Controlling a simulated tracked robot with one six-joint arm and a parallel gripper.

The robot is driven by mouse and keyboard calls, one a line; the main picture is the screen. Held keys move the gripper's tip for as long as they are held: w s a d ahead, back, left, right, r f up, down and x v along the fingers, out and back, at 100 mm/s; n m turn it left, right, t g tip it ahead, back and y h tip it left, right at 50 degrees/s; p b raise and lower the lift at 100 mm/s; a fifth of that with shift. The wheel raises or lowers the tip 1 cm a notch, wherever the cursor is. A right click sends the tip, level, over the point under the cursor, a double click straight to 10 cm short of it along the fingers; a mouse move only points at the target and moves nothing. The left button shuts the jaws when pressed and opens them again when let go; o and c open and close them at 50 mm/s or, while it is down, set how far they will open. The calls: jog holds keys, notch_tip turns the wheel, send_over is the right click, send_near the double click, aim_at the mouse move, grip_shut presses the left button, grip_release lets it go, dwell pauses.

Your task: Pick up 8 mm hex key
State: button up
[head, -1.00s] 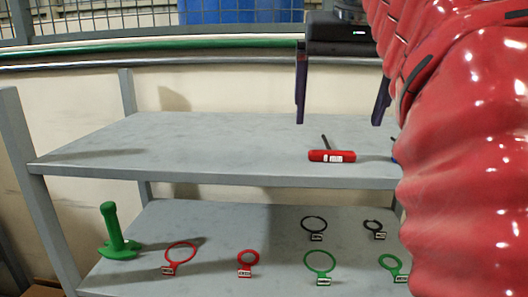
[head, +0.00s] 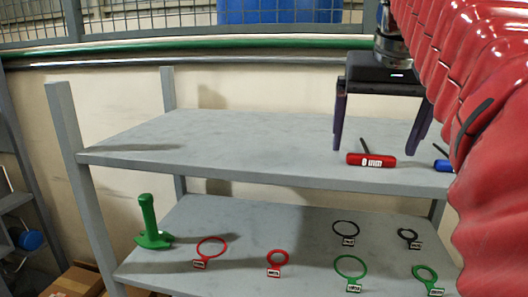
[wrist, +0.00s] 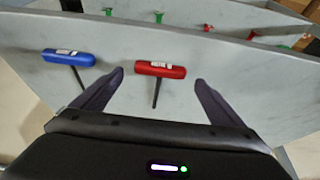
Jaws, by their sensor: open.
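A red T-handled hex key (head: 371,160) lies on the upper shelf near its front edge. The label on its handle seems to read 8 mm, and its dark shaft points back across the shelf. My gripper (head: 375,148) is open above the key, with one finger to each side of it. In the wrist view, the red handle (wrist: 160,69) shows between the two open fingertips (wrist: 160,77), with its shaft pointing toward the gripper body. The jaws hold nothing. I cannot tell whether the fingertips touch the shelf.
A blue-handled hex key (wrist: 68,57) lies beside the red one, outside the fingers; my arm partly hides it in the head view (head: 443,165). The lower shelf (head: 225,222) carries several red, green and black rings and a green handled tool (head: 150,223). The upper shelf's left side is clear.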

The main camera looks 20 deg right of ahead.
jog(key=shift+x, duration=1.2)
jog(key=shift+c, duration=0.4)
jog(key=c, duration=1.1)
